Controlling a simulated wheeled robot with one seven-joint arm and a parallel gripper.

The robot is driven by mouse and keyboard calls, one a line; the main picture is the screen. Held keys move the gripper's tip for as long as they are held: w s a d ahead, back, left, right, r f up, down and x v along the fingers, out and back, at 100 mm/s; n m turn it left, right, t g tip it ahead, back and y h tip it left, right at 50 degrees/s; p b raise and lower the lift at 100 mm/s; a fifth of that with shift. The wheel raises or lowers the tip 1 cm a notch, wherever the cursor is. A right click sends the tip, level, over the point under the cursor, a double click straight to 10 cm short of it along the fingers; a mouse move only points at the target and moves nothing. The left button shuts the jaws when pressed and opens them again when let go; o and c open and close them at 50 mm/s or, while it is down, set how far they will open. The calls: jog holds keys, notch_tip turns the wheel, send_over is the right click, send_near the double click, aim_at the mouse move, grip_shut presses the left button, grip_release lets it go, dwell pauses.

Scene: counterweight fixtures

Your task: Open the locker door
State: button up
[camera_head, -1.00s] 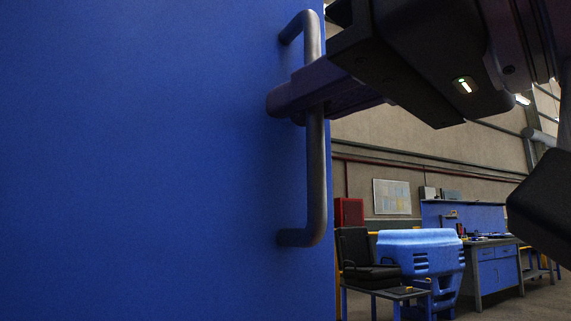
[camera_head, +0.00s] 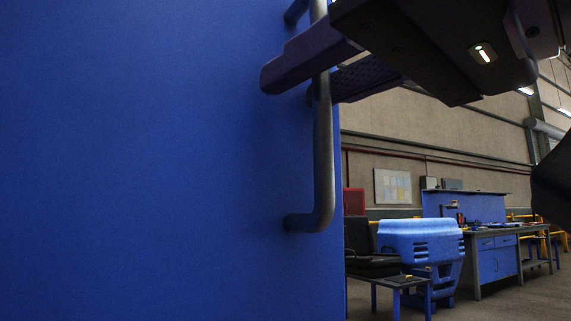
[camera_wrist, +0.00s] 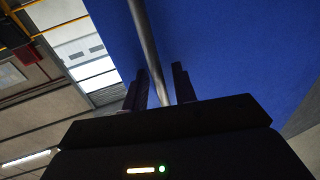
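The blue locker door (camera_head: 150,160) fills the left of the head view, and its flat face also shows in the wrist view (camera_wrist: 235,45). A grey vertical bar handle (camera_head: 323,160) stands off the door near its right edge. My gripper (camera_head: 290,90) is at the upper part of the handle, with one finger on either side of the bar. In the wrist view the bar (camera_wrist: 147,40) runs between the two dark fingers, with gaps visible beside it. The fingers are open around the handle. The handle's top end is partly out of view.
Right of the door's edge is an open hall. A blue plastic bin (camera_head: 420,245), a black chair (camera_head: 370,250) and a workbench (camera_head: 490,265) stand well back. A wall with pipes lies behind them.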

jog(key=v, duration=0.7)
jog(key=shift+s+d, duration=0.25)
jog(key=shift+s, duration=0.1)
